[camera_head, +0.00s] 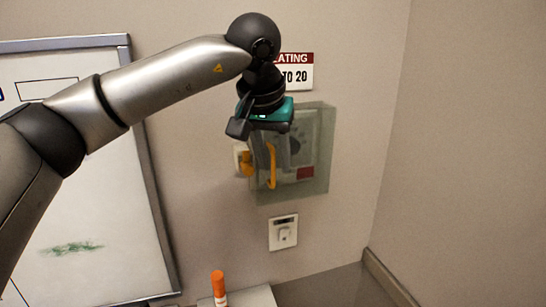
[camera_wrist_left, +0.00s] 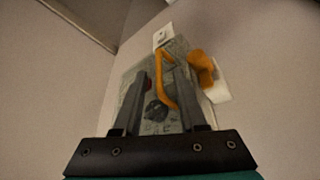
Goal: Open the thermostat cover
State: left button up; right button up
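The thermostat cover (camera_head: 318,160) is a clear, greenish box on the wall, with an orange upright handle (camera_head: 272,166) near its left edge. It appears closed. A dial and a red patch show through it. In the left wrist view the cover (camera_wrist_left: 125,78) and its handle (camera_wrist_left: 161,72) lie straight ahead. My left gripper (camera_head: 268,150) is in front of the cover's left part. My right gripper is not in view.
An orange knob (camera_head: 246,163) on a white plate sits just left of the cover. A white wall switch (camera_head: 283,232) is below, a heating sign (camera_head: 297,72) above. A whiteboard (camera_head: 85,190) hangs left. An orange-capped marker (camera_head: 218,285) stands below. The side wall is at right.

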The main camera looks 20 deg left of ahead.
pick_arm(q)
grip_shut()
dwell(1.3)
